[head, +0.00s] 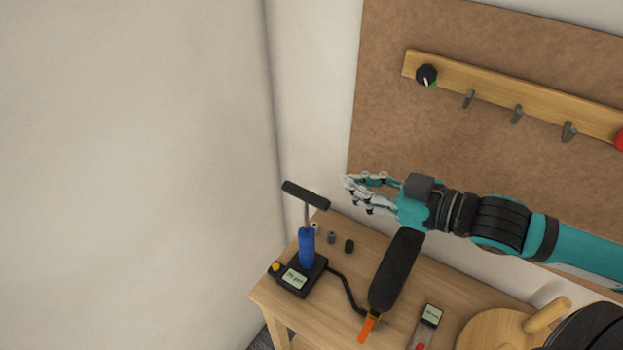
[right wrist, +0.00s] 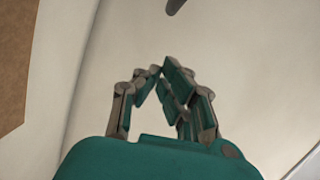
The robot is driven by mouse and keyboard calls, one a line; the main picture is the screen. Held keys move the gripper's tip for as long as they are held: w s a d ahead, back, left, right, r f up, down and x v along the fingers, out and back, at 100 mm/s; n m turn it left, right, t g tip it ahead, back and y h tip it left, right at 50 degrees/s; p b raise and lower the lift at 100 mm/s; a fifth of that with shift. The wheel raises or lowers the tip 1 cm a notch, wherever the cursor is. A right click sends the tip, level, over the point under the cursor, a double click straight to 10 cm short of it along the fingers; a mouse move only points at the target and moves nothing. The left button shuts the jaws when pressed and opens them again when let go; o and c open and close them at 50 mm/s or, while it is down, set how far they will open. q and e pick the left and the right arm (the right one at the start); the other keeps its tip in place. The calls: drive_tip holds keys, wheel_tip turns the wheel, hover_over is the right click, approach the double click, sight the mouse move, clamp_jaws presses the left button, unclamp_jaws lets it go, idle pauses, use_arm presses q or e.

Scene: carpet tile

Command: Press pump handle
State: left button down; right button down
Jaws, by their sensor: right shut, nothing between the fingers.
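A small pump stands upright on the wooden table in the head view. It has a blue cylinder (head: 306,247), a black base with a display (head: 297,279), and a black T-shaped handle (head: 305,195) raised on a thin rod. My right gripper (head: 350,190) reaches in from the right, just right of the handle and at about its height, apart from it in the picture. Its fingers are shut and empty, and their tips meet in the right wrist view (right wrist: 161,72). A dark tip at the top edge there is too cropped to identify. My left gripper is out of view.
The wooden table (head: 340,262) also holds a long black item with an orange end (head: 395,270), small dark caps (head: 349,246), a device with a screen (head: 428,325) and a round wooden piece (head: 490,332). A hook rail (head: 490,92) hangs on the brown board behind.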

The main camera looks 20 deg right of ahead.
drive_tip(key=b, duration=0.3)
hover_over(313, 196)
drive_tip(key=shift+a+f, duration=0.2)
drive_tip(key=shift+f, duration=0.4)
drive_tip(key=shift+a+f, duration=0.2)
drive_tip(key=shift+f, duration=0.4)
drive_tip(key=f+b, duration=0.2)
drive_tip(key=f, duration=0.1)
drive_tip(key=shift+d+f+b, duration=0.15)
drive_tip(key=shift+d+b, duration=0.1)
drive_tip(key=shift+b, duration=0.15)
drive_tip(key=shift+d+f+b, duration=0.2)
drive_tip(key=shift+f+b, duration=0.25)
drive_tip(key=shift+b, duration=0.15)
